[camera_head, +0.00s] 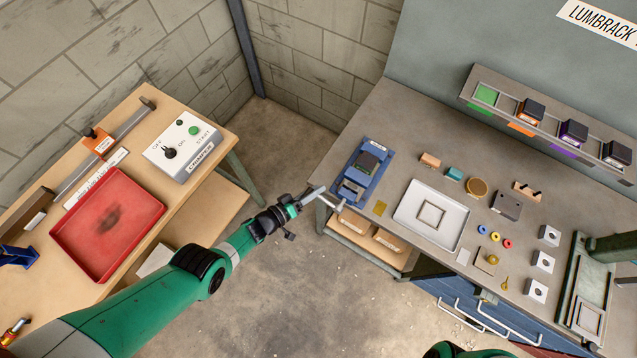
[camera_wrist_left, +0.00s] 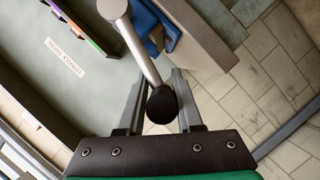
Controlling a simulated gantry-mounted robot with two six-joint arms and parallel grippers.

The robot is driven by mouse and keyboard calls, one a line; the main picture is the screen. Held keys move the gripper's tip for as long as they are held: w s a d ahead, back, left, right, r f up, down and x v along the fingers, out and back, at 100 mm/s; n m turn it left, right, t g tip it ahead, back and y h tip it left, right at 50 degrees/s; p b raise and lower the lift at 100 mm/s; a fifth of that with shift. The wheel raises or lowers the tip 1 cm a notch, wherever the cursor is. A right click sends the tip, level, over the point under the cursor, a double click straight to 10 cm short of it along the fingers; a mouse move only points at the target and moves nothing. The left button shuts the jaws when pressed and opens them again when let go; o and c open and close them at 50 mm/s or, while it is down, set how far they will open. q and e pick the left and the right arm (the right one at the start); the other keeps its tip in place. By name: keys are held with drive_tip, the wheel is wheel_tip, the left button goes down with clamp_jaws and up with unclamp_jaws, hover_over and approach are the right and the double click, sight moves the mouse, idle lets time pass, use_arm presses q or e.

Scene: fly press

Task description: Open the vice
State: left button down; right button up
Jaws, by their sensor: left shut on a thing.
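The blue vice (camera_head: 378,158) sits at the left edge of the grey workbench, with a dark block between its jaws. Its handle bar (camera_head: 333,200) projects past the bench's left edge. My left gripper (camera_head: 314,194) reaches in from the left and is shut on this handle. In the left wrist view, the metal handle bar (camera_wrist_left: 142,50) ends in a black knob (camera_wrist_left: 162,104) between my left fingers (camera_wrist_left: 160,92). Part of the blue vice (camera_wrist_left: 150,25) shows behind it. My right gripper is not in view; only a bit of my green right arm shows at the bottom.
On the workbench are a white tray (camera_head: 403,220) and several small parts. A wooden table at left holds a red tray (camera_head: 140,219) and a switch box (camera_head: 185,150). A rack (camera_head: 545,122) with coloured labels is on the back wall. Open floor lies between the tables.

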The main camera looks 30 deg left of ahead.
use_arm(q)
drive_tip(key=shift+s+f, duration=0.2)
drive_tip(key=shift+f, duration=0.25)
drive_tip(key=c, duration=0.7)
unclamp_jaws()
drive_tip(key=shift+d, duration=0.1)
drive_tip(key=shift+o, duration=0.2)
drive_tip(key=shift+w+r, duration=0.1)
drive_tip(key=shift+r, duration=0.05)
drive_tip(key=shift+s+r, duration=0.2)
drive_tip(key=p+v, duration=0.4)
drive_tip(key=v, duration=0.1)
drive_tip(key=shift+w+r, duration=0.15)
drive_tip(key=shift+r, duration=0.15)
drive_tip(key=s+a+p, duration=0.2)
drive_tip(key=s+p, duration=0.1)
drive_tip(key=s, duration=0.3)
drive_tip(key=shift+r, duration=0.4)
